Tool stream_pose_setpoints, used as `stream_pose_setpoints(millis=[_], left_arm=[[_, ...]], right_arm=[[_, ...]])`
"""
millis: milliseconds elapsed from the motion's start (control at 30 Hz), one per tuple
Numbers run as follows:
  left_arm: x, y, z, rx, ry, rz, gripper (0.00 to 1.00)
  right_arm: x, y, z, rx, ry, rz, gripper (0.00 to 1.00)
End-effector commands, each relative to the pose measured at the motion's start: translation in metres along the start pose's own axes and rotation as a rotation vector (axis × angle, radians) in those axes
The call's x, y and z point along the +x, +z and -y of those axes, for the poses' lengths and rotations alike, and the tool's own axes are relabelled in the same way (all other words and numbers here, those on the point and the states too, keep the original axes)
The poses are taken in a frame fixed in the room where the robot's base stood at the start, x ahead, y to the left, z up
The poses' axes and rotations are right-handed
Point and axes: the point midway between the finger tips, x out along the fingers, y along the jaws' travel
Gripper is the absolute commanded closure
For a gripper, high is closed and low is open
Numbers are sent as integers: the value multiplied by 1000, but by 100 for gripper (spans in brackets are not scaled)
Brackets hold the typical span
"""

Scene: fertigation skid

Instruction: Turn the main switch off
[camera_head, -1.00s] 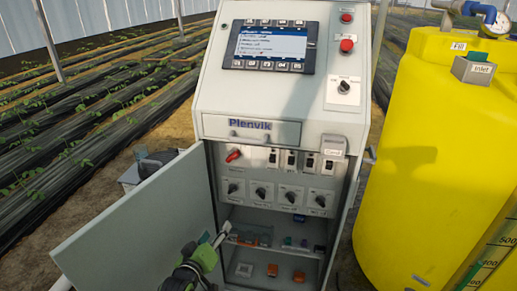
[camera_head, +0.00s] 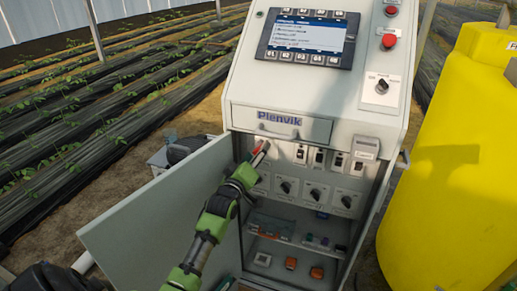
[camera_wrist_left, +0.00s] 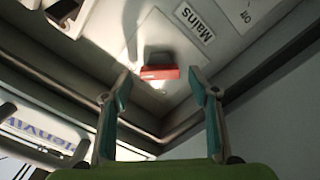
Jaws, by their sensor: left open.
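The main switch has a red handle on a plate labelled "Mains", seen in the left wrist view (camera_wrist_left: 160,73). It sits at the upper left inside the open grey cabinet (camera_head: 290,80), mostly hidden by my gripper in the head view. My left gripper (camera_head: 261,153) reaches up to it. In the left wrist view, its two fingers (camera_wrist_left: 160,86) are open and spread, one on each side of the red handle, with a visible gap to it. I cannot tell whether the tips reach past it in depth. My right gripper is not in view.
The cabinet door (camera_head: 160,215) stands open left of my arm. A row of small switches and black knobs (camera_head: 286,187) lies right of my gripper. A shelf with small parts (camera_head: 290,263) is below. A yellow tank (camera_head: 450,170) stands to the right.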

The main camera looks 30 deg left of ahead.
Motion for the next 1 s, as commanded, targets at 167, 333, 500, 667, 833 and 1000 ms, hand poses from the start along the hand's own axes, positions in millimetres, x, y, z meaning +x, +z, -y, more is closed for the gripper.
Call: stream_pose_setpoints(millis=[167, 333, 500, 667, 833, 1000], left_arm=[[19, 0, 0, 1, 0, 0, 45], [25, 0, 0, 1, 0, 0, 45], [25, 0, 0, 1, 0, 0, 45], [25, 0, 0, 1, 0, 0, 71], [25, 0, 0, 0, 0, 0, 84], [24, 0, 0, -14, 0, 0, 84]], right_arm=[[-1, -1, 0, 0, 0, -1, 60], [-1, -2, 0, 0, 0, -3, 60], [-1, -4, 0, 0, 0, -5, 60], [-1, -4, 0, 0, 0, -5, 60], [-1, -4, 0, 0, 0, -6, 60], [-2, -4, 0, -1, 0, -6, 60]])
